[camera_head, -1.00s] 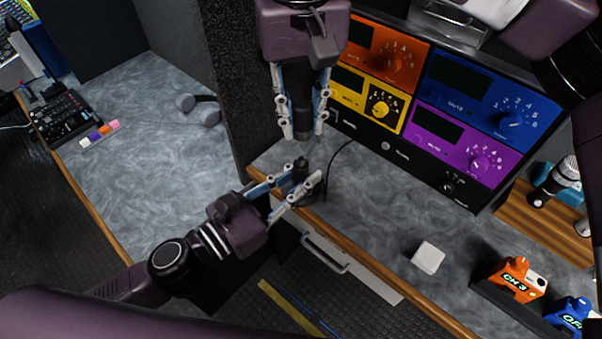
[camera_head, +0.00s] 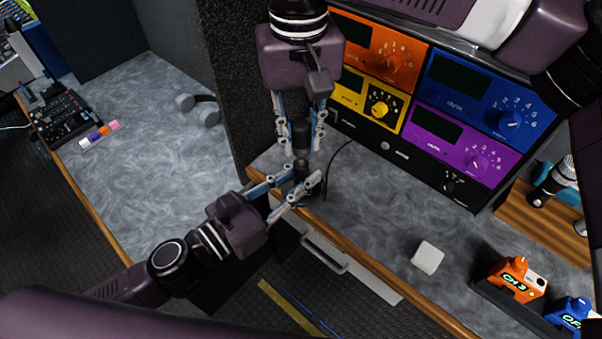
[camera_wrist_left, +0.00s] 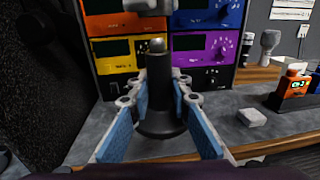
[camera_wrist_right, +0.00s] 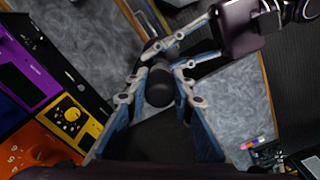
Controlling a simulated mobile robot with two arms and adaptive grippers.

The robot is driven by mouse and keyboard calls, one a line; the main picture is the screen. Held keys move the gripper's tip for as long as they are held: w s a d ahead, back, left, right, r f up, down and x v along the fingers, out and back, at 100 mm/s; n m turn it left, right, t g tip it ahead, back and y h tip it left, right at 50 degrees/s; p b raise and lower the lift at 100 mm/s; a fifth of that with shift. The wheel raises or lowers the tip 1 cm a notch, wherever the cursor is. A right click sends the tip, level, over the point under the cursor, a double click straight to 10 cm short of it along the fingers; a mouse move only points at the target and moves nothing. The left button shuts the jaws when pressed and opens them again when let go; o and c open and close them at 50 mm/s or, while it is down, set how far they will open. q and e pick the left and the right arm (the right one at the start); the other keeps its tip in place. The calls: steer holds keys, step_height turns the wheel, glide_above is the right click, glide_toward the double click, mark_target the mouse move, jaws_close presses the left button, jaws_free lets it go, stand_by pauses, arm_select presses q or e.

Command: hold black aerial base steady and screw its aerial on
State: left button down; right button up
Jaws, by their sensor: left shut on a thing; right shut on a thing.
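The black aerial base (camera_head: 302,183) stands upright near the counter's front edge. In the left wrist view its dark column and wide foot (camera_wrist_left: 160,122) show between the fingers. My left gripper (camera_head: 301,180) is shut on the base from the front left. My right gripper (camera_head: 303,138) points down from above and is shut on the black aerial (camera_head: 302,138). The aerial's lower end is right above the base's top; I cannot tell whether they touch. In the right wrist view the aerial's dark rounded end (camera_wrist_right: 160,88) shows between the fingers, with my left gripper beyond it.
A rack of coloured panels (camera_head: 425,120) stands close behind on the right. A dark partition wall (camera_head: 232,95) rises on the left. A thin black cable (camera_head: 334,165) lies near the base. A white block (camera_head: 427,257) lies farther right, with clear counter between.

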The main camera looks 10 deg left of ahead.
mark_target(301, 175)
steer(key=shift+s, duration=0.1)
stand_by(0.7)
steer(key=shift+f, duration=0.85)
steer(key=shift+f, duration=0.6)
steer(key=m, duration=1.2)
steer(key=shift+m, duration=0.4)
steer(key=m, duration=0.6)
steer(key=shift+m, duration=0.4)
